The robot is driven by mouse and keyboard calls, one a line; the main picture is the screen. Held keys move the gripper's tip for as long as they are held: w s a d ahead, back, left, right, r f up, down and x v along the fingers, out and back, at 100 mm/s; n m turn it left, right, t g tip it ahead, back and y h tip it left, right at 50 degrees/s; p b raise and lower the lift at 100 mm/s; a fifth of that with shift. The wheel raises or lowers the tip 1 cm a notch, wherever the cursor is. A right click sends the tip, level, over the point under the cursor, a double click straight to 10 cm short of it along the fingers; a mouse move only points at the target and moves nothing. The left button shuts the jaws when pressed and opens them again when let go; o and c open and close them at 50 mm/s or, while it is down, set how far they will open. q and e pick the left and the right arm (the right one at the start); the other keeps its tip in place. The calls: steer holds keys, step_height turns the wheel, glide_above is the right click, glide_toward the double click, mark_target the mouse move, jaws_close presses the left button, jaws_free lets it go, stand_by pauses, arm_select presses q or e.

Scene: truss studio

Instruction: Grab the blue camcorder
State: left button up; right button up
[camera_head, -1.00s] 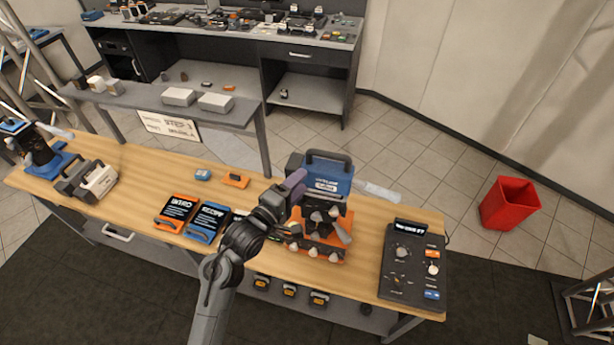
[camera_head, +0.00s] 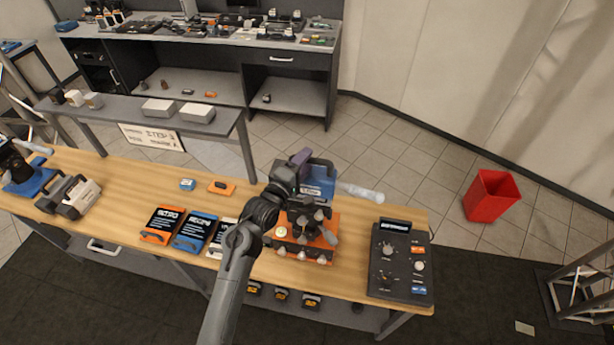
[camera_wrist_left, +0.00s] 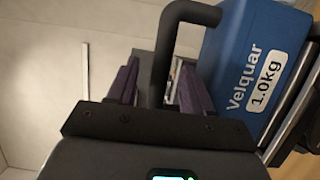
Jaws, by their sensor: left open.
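The blue camcorder (camera_head: 320,181) sits on top of an orange and black stand (camera_head: 300,238) near the back edge of the wooden table, with its clear lens tube pointing right. In the left wrist view the camcorder (camera_wrist_left: 255,65) shows its blue side, a "Velquar 1.0kg" label and a dark top handle (camera_wrist_left: 170,50). My left gripper (camera_head: 299,162) is at the camcorder's upper left and partly hides it. In the left wrist view its purple fingers (camera_wrist_left: 157,88) are apart, and the handle's upright appears in the gap between them. I cannot tell if either finger touches it.
A black control panel (camera_head: 401,263) lies to the right of the stand. Dark packets (camera_head: 195,232) lie to the left, with small blue (camera_head: 187,184) and orange (camera_head: 221,187) blocks behind them. A red bin (camera_head: 491,196) stands on the floor at right.

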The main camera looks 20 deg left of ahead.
arm_select(q)
steer(key=shift+w+d, duration=0.15)
steer(key=shift+w, duration=0.6)
jaws_close()
stand_by(0.9)
steer(key=shift+r, duration=0.15)
